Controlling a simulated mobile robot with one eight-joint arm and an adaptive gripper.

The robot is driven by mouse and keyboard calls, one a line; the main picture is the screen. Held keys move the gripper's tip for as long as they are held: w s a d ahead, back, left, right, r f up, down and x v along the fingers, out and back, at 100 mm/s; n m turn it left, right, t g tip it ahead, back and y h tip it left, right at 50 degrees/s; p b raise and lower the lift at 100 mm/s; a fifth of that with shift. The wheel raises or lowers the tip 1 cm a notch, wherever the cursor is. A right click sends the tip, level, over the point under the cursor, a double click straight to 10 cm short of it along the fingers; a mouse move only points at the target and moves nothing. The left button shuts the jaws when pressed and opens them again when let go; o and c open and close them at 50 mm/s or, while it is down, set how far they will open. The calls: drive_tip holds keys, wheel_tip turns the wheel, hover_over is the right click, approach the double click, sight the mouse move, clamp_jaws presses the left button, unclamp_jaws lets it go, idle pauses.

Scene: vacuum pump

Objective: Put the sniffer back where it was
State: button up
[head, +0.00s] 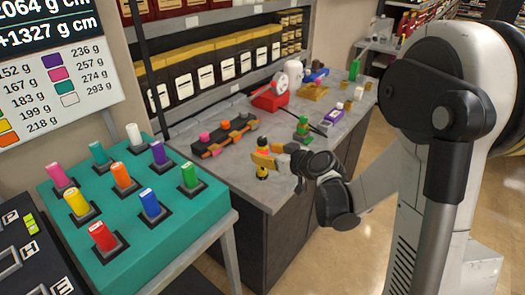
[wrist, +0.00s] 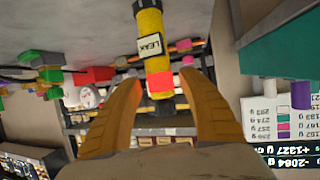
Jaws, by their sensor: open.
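A yellow cylinder (wrist: 152,50) with a white LEAK label, which looks like the sniffer, shows in the wrist view. It has dark bands and an orange-red part at one end. In the head view it stands upright on the grey counter near its front corner, partly hidden by my fingers; its yellow lower part (head: 262,173) shows below them. My gripper (head: 266,158) is at the cylinder. In the wrist view its two orange-brown fingers (wrist: 161,88) are spread, one on each side of the orange-red end, with visible gaps.
The grey counter (head: 238,172) also bears a dark rack (head: 222,138) with orange and pink parts, a green-topped piece (head: 302,128), and a red device (head: 270,98). A teal block (head: 130,255) with several coloured cylinders stands at the left. Shelves of boxes rise behind.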

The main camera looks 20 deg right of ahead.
drive_tip(key=s+r+m+g+h+p, duration=0.1)
drive_tip(key=s+r, duration=0.3)
drive_tip(key=s, duration=1)
drive_tip(key=s+r+m+g+h+p, duration=0.1)
drive_tip(key=s+r+m+g+h, duration=0.2)
drive_tip(key=s, duration=1.1)
drive_tip(key=shift+a+r+g+h+p, duration=0.35)
drive_tip(key=shift+r+g, duration=0.2)
drive_tip(key=shift+g, duration=0.25)
drive_tip(key=shift+o, duration=0.5)
